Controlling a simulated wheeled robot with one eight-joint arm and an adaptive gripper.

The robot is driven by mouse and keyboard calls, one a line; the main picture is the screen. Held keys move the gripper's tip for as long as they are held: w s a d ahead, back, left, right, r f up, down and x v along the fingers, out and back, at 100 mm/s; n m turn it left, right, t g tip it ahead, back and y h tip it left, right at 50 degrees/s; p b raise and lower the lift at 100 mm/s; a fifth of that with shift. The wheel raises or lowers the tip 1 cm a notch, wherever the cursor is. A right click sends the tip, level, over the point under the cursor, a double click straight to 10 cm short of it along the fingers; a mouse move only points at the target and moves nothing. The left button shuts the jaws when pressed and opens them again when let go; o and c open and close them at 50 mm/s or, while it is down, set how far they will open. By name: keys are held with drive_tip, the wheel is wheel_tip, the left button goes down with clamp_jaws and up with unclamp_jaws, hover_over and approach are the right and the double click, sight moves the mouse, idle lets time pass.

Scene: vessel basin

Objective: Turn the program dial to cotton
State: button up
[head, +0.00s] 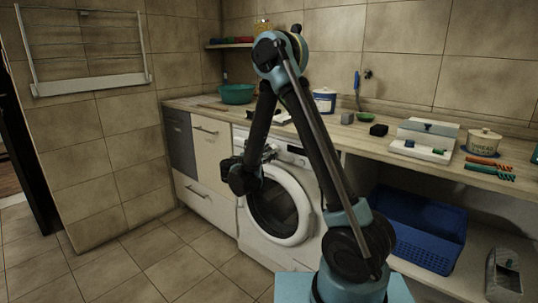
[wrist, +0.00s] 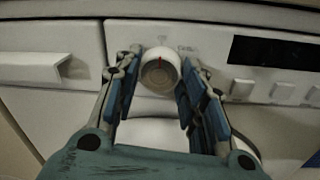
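The white washing machine (head: 287,205) stands under the counter, its round door facing me. In the wrist view its program dial (wrist: 159,72) is a round knob with a red mark near the top of its face. The printed labels around the dial are too small and blurred to read. My gripper (wrist: 160,62) is open, with one blue-padded finger on each side of the dial. A gap shows on both sides, though I cannot tell how deep the fingers reach. In the head view my arm hides the dial, and the gripper is in front of the machine's upper left.
Right of the dial are a dark display (wrist: 272,52) and several square buttons (wrist: 278,92). A detergent drawer (wrist: 45,68) lies to the left. A blue basket (head: 420,225) is under the counter (head: 395,153); a green basin (head: 237,93) stands on top. Floor is clear at left.

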drive_tip(key=shift+d, duration=0.15)
drive_tip(key=shift+m, duration=0.4)
drive_tip(key=shift+f+m+h, duration=0.1)
drive_tip(key=shift+m+h, duration=0.2)
drive_tip(key=shift+m, duration=3.8)
drive_tip(key=o, duration=1.1)
drive_tip(key=shift+c, duration=0.2)
